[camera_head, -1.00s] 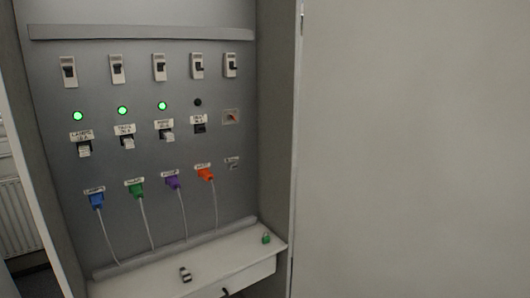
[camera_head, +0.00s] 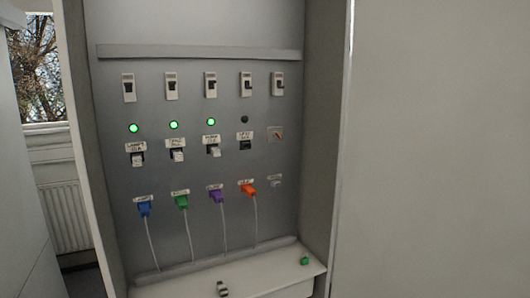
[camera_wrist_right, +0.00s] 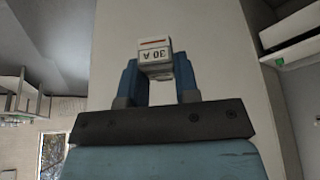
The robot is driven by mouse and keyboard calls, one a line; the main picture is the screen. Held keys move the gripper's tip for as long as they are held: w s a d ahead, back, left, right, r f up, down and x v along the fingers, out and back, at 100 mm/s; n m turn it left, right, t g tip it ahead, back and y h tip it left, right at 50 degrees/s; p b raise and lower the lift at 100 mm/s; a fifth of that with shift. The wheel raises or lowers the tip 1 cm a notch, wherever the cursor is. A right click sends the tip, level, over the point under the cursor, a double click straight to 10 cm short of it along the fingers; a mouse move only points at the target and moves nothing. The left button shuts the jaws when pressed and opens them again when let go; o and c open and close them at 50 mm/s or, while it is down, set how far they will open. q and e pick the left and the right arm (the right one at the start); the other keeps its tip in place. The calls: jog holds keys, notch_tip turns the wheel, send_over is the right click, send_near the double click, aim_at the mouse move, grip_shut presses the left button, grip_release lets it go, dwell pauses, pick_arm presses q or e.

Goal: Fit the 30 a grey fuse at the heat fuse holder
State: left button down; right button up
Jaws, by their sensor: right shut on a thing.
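The grey fuse (camera_wrist_right: 156,62) shows in the right wrist view with a white label reading "30 A", upside down in the picture, and an orange stripe. My right gripper (camera_wrist_right: 156,75) is shut on it, with a blue finger on each side. In the head view, the fourth fuse holder (camera_head: 246,145) from the left is dark and looks empty. Its label is too small to read surely, so I cannot confirm it is the heat one. The lamp (camera_head: 245,119) above it is dark. Neither gripper shows in the head view.
Three other holders (camera_head: 178,155) hold light fuses under lit green lamps. Breakers line the row above. Blue, green, purple and orange plugs (camera_head: 248,190) with hanging cables sit below. A small grey-black object (camera_head: 222,289) and a green one (camera_head: 304,261) lie on the shelf (camera_head: 265,275).

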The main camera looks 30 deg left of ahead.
dwell(0.8)
